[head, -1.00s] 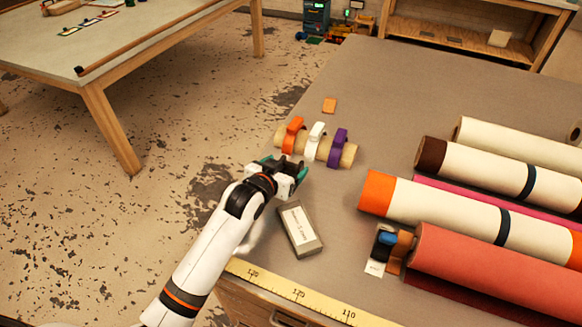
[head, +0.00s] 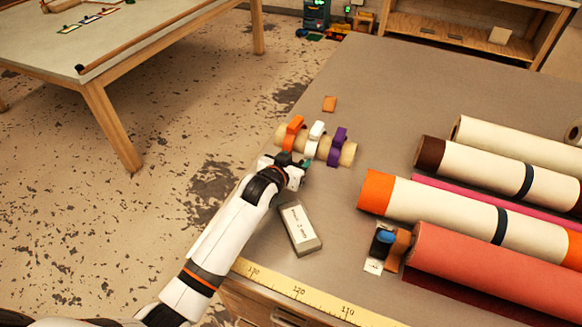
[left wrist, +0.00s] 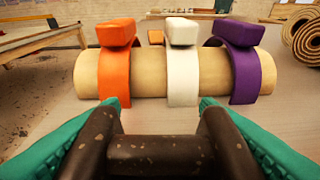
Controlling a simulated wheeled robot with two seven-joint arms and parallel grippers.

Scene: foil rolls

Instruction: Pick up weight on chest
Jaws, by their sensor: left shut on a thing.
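My left gripper (head: 286,170) is over the near-left edge of the grey table, just in front of a short tan roll (head: 346,154). In the left wrist view its teal fingers (left wrist: 160,115) are shut on a dark brown, chipped metal piece with a crossbar (left wrist: 155,155), which looks like the weight. Its lower part is cut off by the frame. The roll carries an orange clip (left wrist: 116,65), a white clip (left wrist: 182,65) and a purple clip (left wrist: 240,65). No chest is clearly identifiable. My right gripper is not in view.
A grey labelled block (head: 300,228) lies near my left forearm. A yellow measuring tape (head: 300,292) runs along the front edge. Large rolls (head: 480,220) fill the right side. A small orange piece (head: 329,104) lies behind the tan roll. The middle of the table is clear.

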